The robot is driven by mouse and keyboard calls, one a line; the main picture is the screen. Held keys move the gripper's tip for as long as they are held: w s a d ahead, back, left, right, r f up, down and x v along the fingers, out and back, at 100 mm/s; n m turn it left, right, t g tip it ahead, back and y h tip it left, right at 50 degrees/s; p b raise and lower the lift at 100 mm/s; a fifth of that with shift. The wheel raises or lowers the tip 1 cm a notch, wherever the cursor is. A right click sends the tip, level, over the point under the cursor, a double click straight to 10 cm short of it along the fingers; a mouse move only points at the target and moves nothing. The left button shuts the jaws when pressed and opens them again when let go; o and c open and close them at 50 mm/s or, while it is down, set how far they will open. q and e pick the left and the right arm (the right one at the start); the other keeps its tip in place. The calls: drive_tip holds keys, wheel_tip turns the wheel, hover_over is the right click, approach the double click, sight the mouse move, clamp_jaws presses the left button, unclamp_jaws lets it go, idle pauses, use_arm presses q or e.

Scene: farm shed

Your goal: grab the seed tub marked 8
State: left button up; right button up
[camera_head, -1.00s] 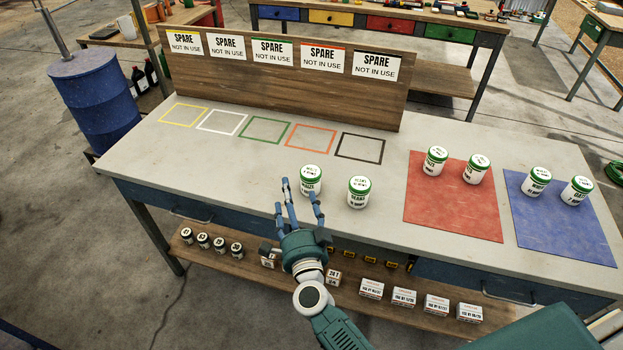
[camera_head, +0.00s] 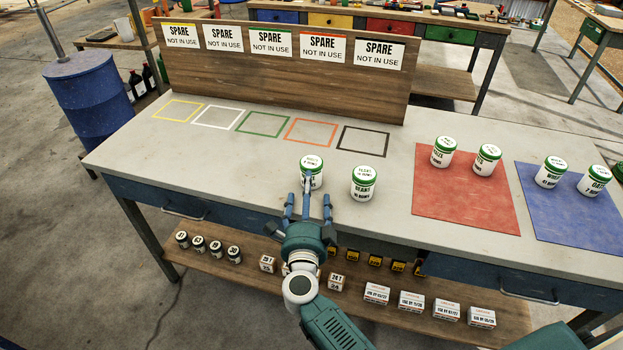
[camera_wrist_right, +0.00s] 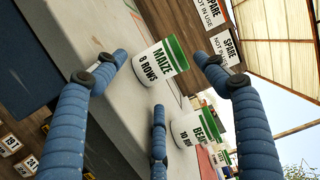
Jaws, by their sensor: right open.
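The seed tub marked 8 is a white tub with a green lid (camera_head: 311,175). It stands near the front of the bench, and its label reads "MAIZE 8 ROWS" in the right wrist view (camera_wrist_right: 152,66). My right gripper (camera_head: 307,196) is open just in front of it. Its blue fingers reach up to the tub's near side and partly cover it. In the right wrist view the tub sits between and beyond the spread fingers (camera_wrist_right: 160,75); I cannot tell if they touch it. My left gripper is not in view.
A similar beans tub (camera_head: 363,184), marked 10 rows in the wrist view, stands close on the right. Two tubs stand on a red mat (camera_head: 462,205) and two on a blue mat (camera_head: 570,215). Empty coloured outlines (camera_head: 263,124) lie behind, below a wooden board (camera_head: 270,85).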

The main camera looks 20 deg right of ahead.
sight(314, 164)
drive_tip(key=b+x, duration=0.1)
drive_tip(key=x, duration=0.4)
drive_tip(key=shift+f+b, duration=0.1)
drive_tip(key=shift+b, duration=0.3)
drive_tip(key=shift+w, duration=0.25)
drive_tip(key=shift+s, duration=0.1)
drive_tip(key=shift+c, duration=1)
drive_tip(key=shift+s, duration=0.1)
drive_tip(key=c, duration=1.1)
